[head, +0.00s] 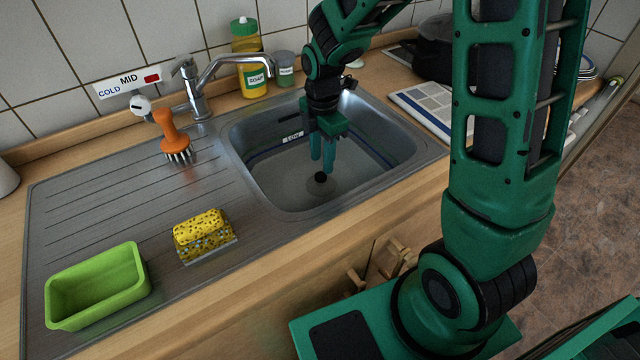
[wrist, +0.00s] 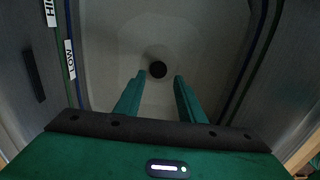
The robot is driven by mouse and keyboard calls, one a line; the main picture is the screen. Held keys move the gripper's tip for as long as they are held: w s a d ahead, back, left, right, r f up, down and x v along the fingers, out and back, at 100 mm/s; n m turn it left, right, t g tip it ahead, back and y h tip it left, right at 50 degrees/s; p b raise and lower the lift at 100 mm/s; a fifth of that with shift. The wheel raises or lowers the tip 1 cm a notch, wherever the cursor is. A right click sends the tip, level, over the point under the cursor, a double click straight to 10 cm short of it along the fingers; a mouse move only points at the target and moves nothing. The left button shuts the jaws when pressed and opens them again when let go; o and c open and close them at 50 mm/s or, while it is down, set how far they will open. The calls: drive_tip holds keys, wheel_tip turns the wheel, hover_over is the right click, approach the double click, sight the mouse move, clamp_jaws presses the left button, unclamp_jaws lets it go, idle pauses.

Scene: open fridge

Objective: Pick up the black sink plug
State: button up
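The black sink plug (head: 320,177) is a small dark round shape at the bottom of the metal sink basin (head: 262,128). In the wrist view the plug (wrist: 158,69) shows between and just beyond the fingertips. My green gripper (head: 322,164) reaches down into the basin, pointing at the plug from above. In the wrist view my gripper (wrist: 160,76) has its two fingers apart with nothing between them. The plug looks clear of the fingers, but I cannot tell the exact height of the tips above it.
The basin walls surround my gripper, with level lines and labels on them. On the drainboard are a green tub (head: 97,287), a yellow sponge (head: 202,234) and an orange brush (head: 172,136). The tap (head: 226,68) and soap bottle (head: 252,78) stand behind.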

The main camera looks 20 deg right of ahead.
sight(321, 175)
drive_tip(key=shift+w+f, duration=0.2)
drive_tip(key=shift+f, duration=3.1)
drive_tip(key=c, duration=0.9)
